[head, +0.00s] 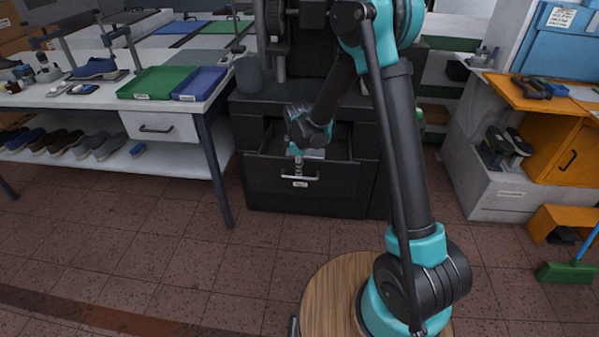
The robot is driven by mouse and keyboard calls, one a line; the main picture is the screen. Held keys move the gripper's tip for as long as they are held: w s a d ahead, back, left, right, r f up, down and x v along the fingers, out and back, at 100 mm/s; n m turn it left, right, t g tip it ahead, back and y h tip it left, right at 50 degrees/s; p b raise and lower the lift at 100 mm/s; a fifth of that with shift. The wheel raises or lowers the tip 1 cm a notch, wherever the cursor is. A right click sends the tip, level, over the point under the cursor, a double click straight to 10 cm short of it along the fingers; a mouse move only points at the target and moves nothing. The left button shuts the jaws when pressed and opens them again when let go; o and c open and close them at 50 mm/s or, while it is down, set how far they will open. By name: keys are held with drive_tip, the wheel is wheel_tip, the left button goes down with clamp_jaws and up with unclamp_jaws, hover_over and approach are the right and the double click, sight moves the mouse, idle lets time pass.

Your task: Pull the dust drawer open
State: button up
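The dust drawer (263,183) is a wide dark drawer in the black cabinet below the machine, in the middle of the head view. Its front stands out from the cabinet, and its side rails and part of the inside show behind it. A light bar handle (313,178) and a small white label sit on the front. My gripper (298,168) points down at the middle of the handle, close to it or touching it. The fingers are small and partly hidden here, so I cannot tell whether they are closed on the bar.
A white workbench (75,98) with a green tray (158,82) and a blue tray (201,83) stands left, its leg near the cabinet. An orange-topped bench (540,100) stands right. A green broom (567,272) lies far right. The tiled floor before the drawer is clear.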

wheel_tip(320, 180, up, 7)
drive_tip(key=s, duration=0.1)
drive_tip(key=shift+s+f, duration=0.15)
idle(0.4)
drive_tip(key=s+d+r+m, duration=0.3)
drive_tip(key=s+d+m, duration=0.15)
drive_tip(key=d, duration=0.35)
drive_tip(key=s+d+r+m, duration=0.2)
drive_tip(key=s+d+m, duration=0.25)
drive_tip(key=d, duration=0.35)
drive_tip(key=s+d+f+m+t, duration=0.2)
drive_tip(key=s+d+m, duration=0.6)
drive_tip(key=s, duration=0.7)
drive_tip(key=shift+d+m, duration=0.4)
drive_tip(key=shift+d, duration=0.8)
